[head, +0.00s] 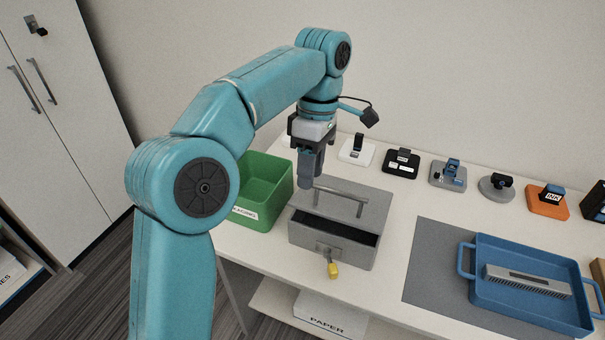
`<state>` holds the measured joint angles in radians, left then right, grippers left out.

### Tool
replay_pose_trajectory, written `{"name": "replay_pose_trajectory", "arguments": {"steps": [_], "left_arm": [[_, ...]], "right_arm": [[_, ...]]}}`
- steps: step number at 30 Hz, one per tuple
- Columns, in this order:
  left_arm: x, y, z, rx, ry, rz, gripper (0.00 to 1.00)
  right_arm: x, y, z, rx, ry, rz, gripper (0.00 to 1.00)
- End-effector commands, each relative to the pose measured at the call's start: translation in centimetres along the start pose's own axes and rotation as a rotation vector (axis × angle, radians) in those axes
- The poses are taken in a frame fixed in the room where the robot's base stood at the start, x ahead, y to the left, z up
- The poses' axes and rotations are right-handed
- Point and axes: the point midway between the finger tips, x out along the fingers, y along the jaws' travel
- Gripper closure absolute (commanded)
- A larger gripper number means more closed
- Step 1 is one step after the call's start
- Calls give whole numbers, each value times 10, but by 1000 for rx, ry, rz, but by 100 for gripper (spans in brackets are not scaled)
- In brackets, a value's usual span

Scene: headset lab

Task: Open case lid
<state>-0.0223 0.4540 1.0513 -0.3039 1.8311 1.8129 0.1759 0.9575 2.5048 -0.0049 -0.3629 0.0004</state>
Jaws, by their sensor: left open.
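The grey case (345,247) stands on the white table near its front edge. Its lid (365,226) carries a bar handle (341,199) on top. A dark gap shows between the lid and the front wall, so the lid looks slightly ajar. A latch with a yellow tag (333,270) hangs at the front. My left gripper (306,183) points down at the rear left of the lid, left of the handle. It is open, with nothing seen between its fingers; whether it touches the lid I cannot tell. My right gripper is out of view.
A green bin (262,190) stands close to the case's left. A grey mat (428,268) and a blue tray (520,313) with a grey slotted piece (527,280) lie to the right. Several small devices on stands, including an orange one (547,201), line the back.

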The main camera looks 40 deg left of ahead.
Motion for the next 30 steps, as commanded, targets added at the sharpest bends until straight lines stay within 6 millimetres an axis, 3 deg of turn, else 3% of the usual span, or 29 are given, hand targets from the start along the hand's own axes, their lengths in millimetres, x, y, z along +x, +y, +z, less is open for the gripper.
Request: {"name": "replay_pose_trajectory", "arguments": {"steps": [15, 17, 19, 23, 27, 30], "left_arm": [[0, 3, 1, 0, 0, -1, 60], [0, 3, 1, -3, 0, -1, 76], [0, 8, 2, -23, -7, 26, 99], [-4, 47, 19, -70, -94, 208, 100], [2, 101, 67, -141, -306, 437, 100], [0, 126, 98, -224, -486, 580, 100]], "right_arm": [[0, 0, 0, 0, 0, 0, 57], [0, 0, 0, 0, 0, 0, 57], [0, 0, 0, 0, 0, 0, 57], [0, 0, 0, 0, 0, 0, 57], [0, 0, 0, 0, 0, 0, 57], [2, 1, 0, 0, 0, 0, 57]]}}
